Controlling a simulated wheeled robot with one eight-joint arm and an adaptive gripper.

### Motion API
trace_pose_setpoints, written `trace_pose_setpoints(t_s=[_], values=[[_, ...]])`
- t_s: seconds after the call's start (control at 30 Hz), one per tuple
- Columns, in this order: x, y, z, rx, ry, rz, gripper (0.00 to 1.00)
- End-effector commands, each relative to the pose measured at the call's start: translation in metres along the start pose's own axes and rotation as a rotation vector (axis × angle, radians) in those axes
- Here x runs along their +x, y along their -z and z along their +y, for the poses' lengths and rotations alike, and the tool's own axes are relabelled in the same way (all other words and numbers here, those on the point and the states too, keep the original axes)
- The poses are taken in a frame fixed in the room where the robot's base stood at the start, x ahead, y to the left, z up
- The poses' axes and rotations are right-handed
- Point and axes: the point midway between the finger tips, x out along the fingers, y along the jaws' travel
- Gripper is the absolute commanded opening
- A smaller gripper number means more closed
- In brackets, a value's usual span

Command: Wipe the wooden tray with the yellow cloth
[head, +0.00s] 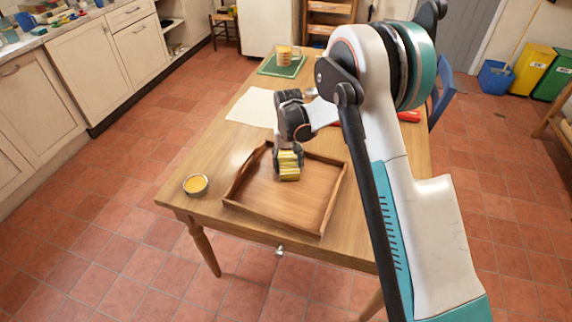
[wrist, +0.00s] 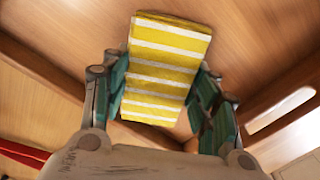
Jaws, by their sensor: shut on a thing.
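The wooden tray (head: 312,207) lies on the table, a shallow brown box with raised walls. The yellow cloth (head: 289,172) is a folded pad with white stripes. My gripper (head: 288,155) points down over the back part of the tray and is shut on the cloth. In the wrist view the cloth (wrist: 165,65) sits between the two teal-padded fingers, with the tray floor (wrist: 90,30) behind it. The cloth is inside the tray's outline; I cannot tell whether it touches the floor.
A small bowl with yellow contents (head: 195,185) stands left of the tray on the wooden table (head: 200,160). A pale sheet (head: 254,108) and a green mat (head: 282,66) with a stacked yellowish item (head: 284,54) lie farther back. A red object (head: 408,116) is at the right.

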Motion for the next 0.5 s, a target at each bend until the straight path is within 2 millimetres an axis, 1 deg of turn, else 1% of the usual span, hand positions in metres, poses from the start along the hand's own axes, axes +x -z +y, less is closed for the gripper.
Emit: trace_pose_setpoints(t_s=[0.03, 0.5], values=[[-0.018, -0.001, 0.001, 0.000, 0.000, 0.000, 0.32], [-0.059, 0.000, 0.008, 0.002, 0.000, 0.000, 0.32]])
